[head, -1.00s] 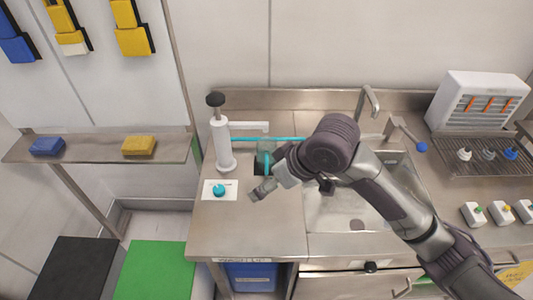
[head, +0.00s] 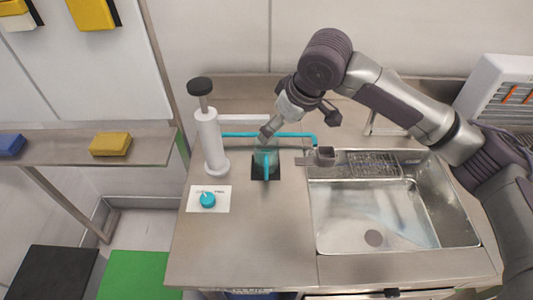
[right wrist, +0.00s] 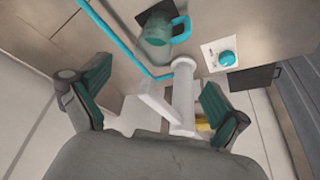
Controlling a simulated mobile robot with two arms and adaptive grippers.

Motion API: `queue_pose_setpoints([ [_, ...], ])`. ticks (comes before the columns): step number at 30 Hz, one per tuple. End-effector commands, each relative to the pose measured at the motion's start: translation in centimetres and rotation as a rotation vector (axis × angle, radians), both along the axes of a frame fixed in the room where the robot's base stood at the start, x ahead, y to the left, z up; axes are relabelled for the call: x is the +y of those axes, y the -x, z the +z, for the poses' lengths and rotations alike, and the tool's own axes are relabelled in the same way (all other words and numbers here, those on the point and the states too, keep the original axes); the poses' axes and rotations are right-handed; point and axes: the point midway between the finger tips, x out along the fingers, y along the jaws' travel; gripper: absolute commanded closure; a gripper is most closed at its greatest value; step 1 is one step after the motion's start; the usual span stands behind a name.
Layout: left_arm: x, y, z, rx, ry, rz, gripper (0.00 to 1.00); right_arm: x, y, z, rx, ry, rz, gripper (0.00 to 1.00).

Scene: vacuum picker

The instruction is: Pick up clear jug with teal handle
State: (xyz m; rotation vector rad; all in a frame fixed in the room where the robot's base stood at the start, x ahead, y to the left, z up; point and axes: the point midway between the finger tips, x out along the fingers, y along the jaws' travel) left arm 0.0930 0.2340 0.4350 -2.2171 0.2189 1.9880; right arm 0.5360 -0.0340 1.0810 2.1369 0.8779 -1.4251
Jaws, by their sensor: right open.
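The clear jug (head: 263,156) with its teal handle (head: 267,170) stands on a black pad on the steel counter, left of the sink. In the right wrist view the jug (right wrist: 156,28) is near the top, with the teal handle (right wrist: 182,30) on its right side. My right gripper (head: 299,122) is open and empty, behind and above the jug in the head view. Its two fingers are spread wide in the right wrist view (right wrist: 155,100), and the jug is not between them. My left gripper is not in view.
A white hand pump (head: 211,142) with a black knob stands left of the jug. A teal tube (head: 285,135) runs behind the jug. A white card with a teal knob (head: 208,200) lies in front of the pump. The sink (head: 385,215) is to the right; the front counter is clear.

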Motion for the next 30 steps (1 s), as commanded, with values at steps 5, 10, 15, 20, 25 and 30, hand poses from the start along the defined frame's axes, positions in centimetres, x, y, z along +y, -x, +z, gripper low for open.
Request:
queue_pose_setpoints([
  [5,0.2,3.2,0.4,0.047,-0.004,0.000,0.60,0.9,-1.0,-3.1,0.003,0.000,-0.001,0.01],
  [10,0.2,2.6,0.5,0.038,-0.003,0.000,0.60,1.3,-1.4,-4.5,0.000,0.000,0.000,0.01],
  [15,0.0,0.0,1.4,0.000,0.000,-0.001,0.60,1.7,-2.2,-5.7,0.002,0.001,-0.002,0.01],
  [20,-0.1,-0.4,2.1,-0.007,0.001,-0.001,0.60,2.2,-3.2,-7.9,0.003,0.000,-0.001,0.01],
  [25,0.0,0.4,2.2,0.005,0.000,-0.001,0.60,2.5,-3.6,-9.2,-0.001,0.000,0.000,0.01],
  [30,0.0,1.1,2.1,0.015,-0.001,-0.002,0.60,2.6,-3.6,-9.3,-0.002,-0.001,0.000,0.01],
])
